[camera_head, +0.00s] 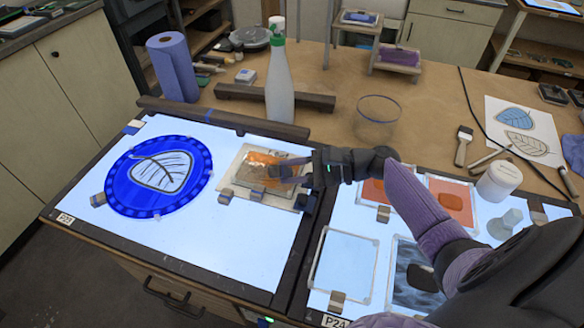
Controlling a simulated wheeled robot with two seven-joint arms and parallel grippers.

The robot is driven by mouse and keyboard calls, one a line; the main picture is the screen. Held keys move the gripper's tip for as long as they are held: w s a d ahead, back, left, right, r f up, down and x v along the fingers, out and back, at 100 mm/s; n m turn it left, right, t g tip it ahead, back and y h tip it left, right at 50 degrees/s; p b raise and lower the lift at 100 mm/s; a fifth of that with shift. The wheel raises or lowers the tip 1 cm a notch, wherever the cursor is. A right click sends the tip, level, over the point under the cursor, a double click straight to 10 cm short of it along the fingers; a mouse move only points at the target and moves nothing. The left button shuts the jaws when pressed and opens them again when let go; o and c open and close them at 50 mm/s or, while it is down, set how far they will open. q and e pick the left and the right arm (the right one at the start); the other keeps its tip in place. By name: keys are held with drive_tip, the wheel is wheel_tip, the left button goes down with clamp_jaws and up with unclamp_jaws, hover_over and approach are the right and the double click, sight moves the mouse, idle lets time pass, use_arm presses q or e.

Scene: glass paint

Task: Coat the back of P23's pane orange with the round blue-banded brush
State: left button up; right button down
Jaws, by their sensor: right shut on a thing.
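A round blue pane (128,186) with a pale leaf drawing lies on the left lit panel, held by small clips. The tag (65,219) at that panel's front-left corner seems to read P23. To its right lies a small palette-like plate (242,177) smeared with orange paint (260,160). My right gripper (308,170) is shut on a brush, whose head (279,173) is over or on the orange-smeared plate; contact is unclear. The gripper hides most of the brush, so its band cannot be made out. My left gripper is out of view.
A blue paper roll (173,68), a white bottle (279,85) and a clear glass (377,118) stand behind the panels. A dark wooden bar (222,121) runs along the back. The right panel, tagged P24 (335,321), holds several panes and a white jar (499,181).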

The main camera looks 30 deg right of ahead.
drive_tip(key=shift+f, duration=0.2)
drive_tip(key=shift+f, duration=0.1)
idle(0.4)
drive_tip(key=shift+f, duration=0.15)
idle(0.3)
